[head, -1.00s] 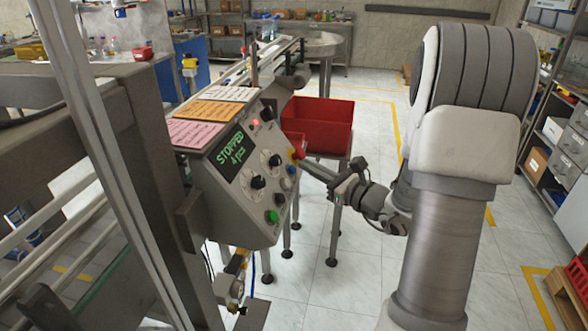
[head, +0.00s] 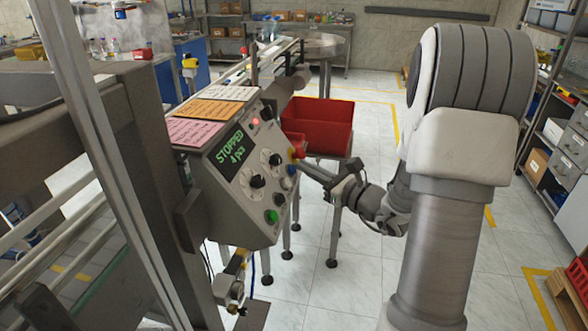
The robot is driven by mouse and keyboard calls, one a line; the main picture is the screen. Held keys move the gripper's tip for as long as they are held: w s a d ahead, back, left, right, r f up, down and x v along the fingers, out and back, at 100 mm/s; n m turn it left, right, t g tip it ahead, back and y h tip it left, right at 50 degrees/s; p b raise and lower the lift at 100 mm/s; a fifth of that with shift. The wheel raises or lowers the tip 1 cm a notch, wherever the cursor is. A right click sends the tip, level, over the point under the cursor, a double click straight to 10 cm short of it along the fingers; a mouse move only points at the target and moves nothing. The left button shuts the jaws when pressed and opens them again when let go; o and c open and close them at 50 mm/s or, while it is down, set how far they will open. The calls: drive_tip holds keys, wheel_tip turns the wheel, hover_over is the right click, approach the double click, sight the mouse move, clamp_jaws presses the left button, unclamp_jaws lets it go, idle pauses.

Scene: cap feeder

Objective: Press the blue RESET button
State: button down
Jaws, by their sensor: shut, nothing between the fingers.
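The grey control panel (head: 236,213) faces right, and its display (head: 231,151) reads "STOPPED 4 pcs" in green. The blue RESET button (head: 292,170) is small and sits near the panel's right edge, just below the red mushroom button (head: 298,152) on its yellow base. My gripper (head: 304,166) comes in from the right with its fingers shut and empty. Its tips are very close to the blue button, just right of it. I cannot tell whether they touch it.
Black knobs (head: 257,181), a dark button (head: 280,199) and a green button (head: 271,216) are on the same panel. A red lamp (head: 254,122) is lit above. A red bin (head: 322,124) stands behind my gripper.

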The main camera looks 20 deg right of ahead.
drive_tip(key=shift+w+a+f+b, duration=0.15)
drive_tip(key=shift+a+f+b, duration=0.1)
drive_tip(key=shift+b, duration=0.05)
idle(0.4)
drive_tip(key=shift+d+r, duration=0.1)
drive_tip(key=shift+r, duration=0.05)
drive_tip(key=shift+s+d+r+p, duration=0.35)
drive_tip(key=shift+d, duration=0.1)
idle(0.4)
drive_tip(key=s+d+r+p, duration=0.2)
drive_tip(key=d+r, duration=0.1)
drive_tip(key=shift+s+d, duration=0.15)
drive_tip(key=shift+d, duration=0.05)
drive_tip(key=shift+f, duration=0.1)
idle(0.7)
